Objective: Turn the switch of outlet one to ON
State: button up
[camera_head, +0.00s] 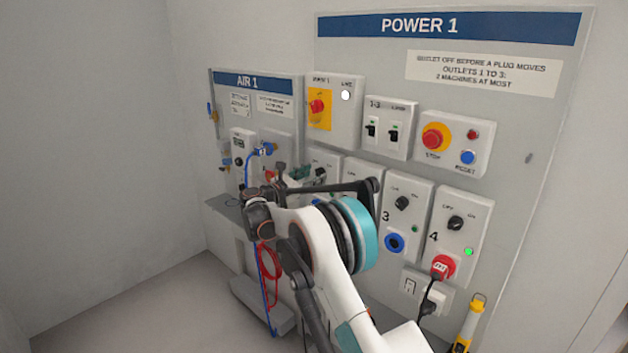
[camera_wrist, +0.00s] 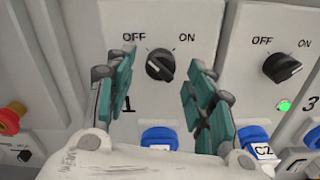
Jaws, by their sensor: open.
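Outlet one's switch (camera_wrist: 160,65) is a black rotary knob on a pale box (camera_wrist: 205,25), with OFF printed upper left and ON upper right. Its ridge appears to slant from upper left to lower right, toward OFF at the top. My gripper (camera_wrist: 160,58) is open, with one teal finger on each side of the knob. No contact with the knob shows. The label 1 is beside the left finger. A blue plug (camera_wrist: 159,138) sits below the knob. Any lamp of outlet one is hidden. In the head view my arm covers much of outlet one.
Outlet two's knob (camera_wrist: 282,67) and lit green lamp (camera_wrist: 284,105) are close on the right, with blue plug C2 (camera_wrist: 255,138) below. Outlets three (camera_head: 402,203) and four (camera_head: 455,223) are farther right.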

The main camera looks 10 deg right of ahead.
jog(key=shift+w+d, duration=0.4)
jog(key=shift+d, duration=0.1)
jog(key=c, duration=1.1)
jog(key=shift+o, duration=0.2)
